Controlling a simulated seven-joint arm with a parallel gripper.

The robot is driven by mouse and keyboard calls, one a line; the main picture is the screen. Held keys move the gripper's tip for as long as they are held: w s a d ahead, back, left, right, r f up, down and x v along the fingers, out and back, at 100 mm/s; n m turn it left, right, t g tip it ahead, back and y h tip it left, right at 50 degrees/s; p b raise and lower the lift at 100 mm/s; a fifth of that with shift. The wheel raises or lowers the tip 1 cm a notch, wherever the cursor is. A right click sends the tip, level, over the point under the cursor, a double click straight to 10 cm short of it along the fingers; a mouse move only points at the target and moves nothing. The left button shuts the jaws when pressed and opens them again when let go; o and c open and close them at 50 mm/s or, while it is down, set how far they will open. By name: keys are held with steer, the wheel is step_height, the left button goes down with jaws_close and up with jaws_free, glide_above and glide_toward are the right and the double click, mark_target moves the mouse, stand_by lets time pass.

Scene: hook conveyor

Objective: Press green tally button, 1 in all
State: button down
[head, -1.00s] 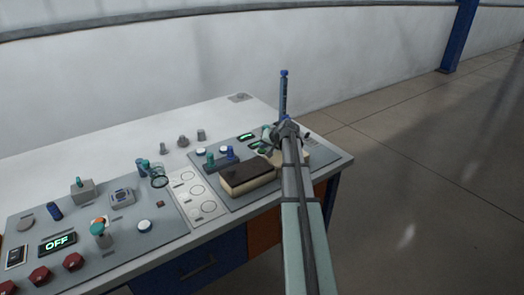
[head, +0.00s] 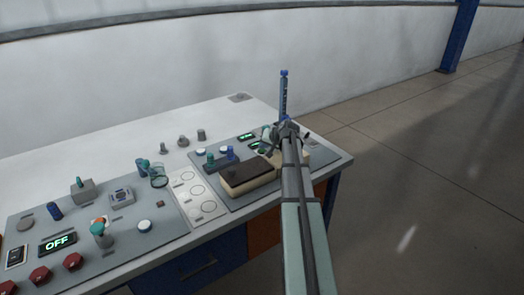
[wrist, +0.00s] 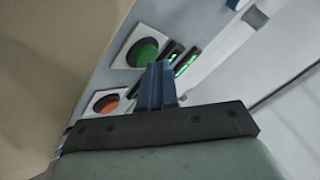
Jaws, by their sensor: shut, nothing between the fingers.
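The green button (wrist: 142,52) is a round green disc in a square white frame, seen near the top of the wrist view. My gripper (wrist: 158,68) is shut and empty, its blue fingertips just beside the lower right of the green disc in that picture. I cannot tell whether the fingertips touch the button. In the head view, my gripper (head: 268,141) is over the right end of the console, and the arm and hand largely hide what lies beneath it.
An orange button (wrist: 106,103) sits beside the green one. Small green-lit displays (wrist: 186,60) are close to the fingers. In the head view, a dark-topped cream block (head: 248,177) lies left of my arm, and a blue post (head: 283,95) stands behind the gripper.

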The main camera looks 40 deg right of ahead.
mark_target(264, 150)
steer(key=shift+s+a+f, duration=0.1)
steer(key=shift+s+f, duration=0.25)
steer(key=shift+s, duration=0.1)
steer(key=shift+r, duration=0.35)
steer(key=shift+s, duration=0.1)
steer(key=shift+r, duration=0.1)
steer(key=shift+w+r, duration=0.25)
steer(key=shift+r, duration=0.2)
steer(key=shift+w+r, duration=0.1)
steer(key=shift+r, duration=2.1)
